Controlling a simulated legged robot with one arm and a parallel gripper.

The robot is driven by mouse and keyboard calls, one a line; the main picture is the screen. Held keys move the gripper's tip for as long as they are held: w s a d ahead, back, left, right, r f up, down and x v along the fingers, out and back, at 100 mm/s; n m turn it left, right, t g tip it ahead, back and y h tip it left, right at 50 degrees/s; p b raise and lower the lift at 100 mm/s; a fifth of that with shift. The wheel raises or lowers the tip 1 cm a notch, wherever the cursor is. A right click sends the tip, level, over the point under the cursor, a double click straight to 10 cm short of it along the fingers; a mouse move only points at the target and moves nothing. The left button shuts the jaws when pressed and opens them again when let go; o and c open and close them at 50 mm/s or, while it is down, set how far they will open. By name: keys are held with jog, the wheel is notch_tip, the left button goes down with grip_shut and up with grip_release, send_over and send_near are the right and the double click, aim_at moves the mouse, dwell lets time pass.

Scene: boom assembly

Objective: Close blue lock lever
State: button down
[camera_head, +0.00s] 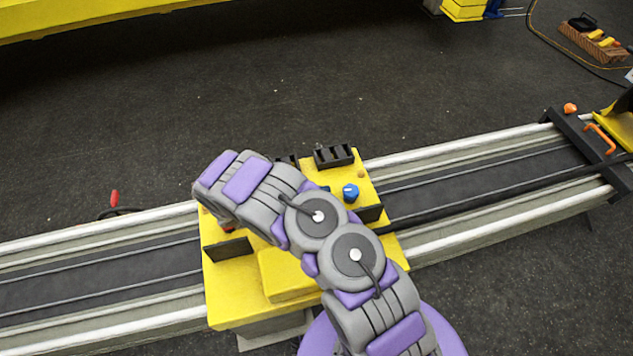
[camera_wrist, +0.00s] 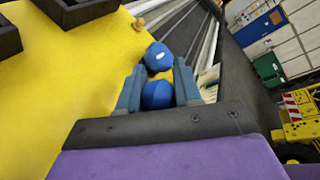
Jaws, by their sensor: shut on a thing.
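The blue lock lever shows in the wrist view as a round blue end (camera_wrist: 158,95) between my gripper's fingers. A second blue knob (camera_wrist: 158,57) with a white mark lies just beyond the fingertips. In the head view a blue knob (camera_head: 350,193) stands on the right part of the yellow carriage (camera_head: 235,305). My gripper (camera_wrist: 158,82) is shut on the nearer blue end, with one grey-blue finger on each side. In the head view my arm hides the gripper and the middle of the carriage. The lever's full shape and angle cannot be told.
The carriage sits across a long grey rail (camera_head: 460,180). Black blocks (camera_head: 334,156) stand on its far edge and upright black plates (camera_head: 227,248) on its top. A black bracket with an orange handle (camera_head: 600,138) crosses the rail at right. Dark floor beyond the rail is mostly clear.

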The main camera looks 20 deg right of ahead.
jog(key=w+f+n, duration=0.1)
jog(key=w+f+n+g, duration=0.1)
jog(key=shift+f+n, duration=0.25)
jog(key=shift+n, duration=0.05)
jog(key=shift+w+f+n+g, duration=0.2)
jog(key=shift+f+n+g, duration=0.15)
jog(key=shift+f, duration=0.2)
jog(key=shift+w+f+n+g, duration=0.2)
jog(key=shift+f+n+g, duration=0.15)
jog(key=shift+f, duration=0.15)
jog(key=shift+w+f+n+g+b, duration=0.1)
jog(key=shift+f+n+g+b, duration=0.55)
jog(key=shift+f+n, duration=0.2)
jog(key=c, duration=0.9)
grip_release()
jog(key=shift+w+f, duration=0.1)
jog(key=shift+f, duration=0.05)
jog(key=shift+o, duration=0.6)
jog(key=shift+y, duration=0.3)
jog(key=shift+f, duration=0.1)
jog(key=shift+s, duration=0.2)
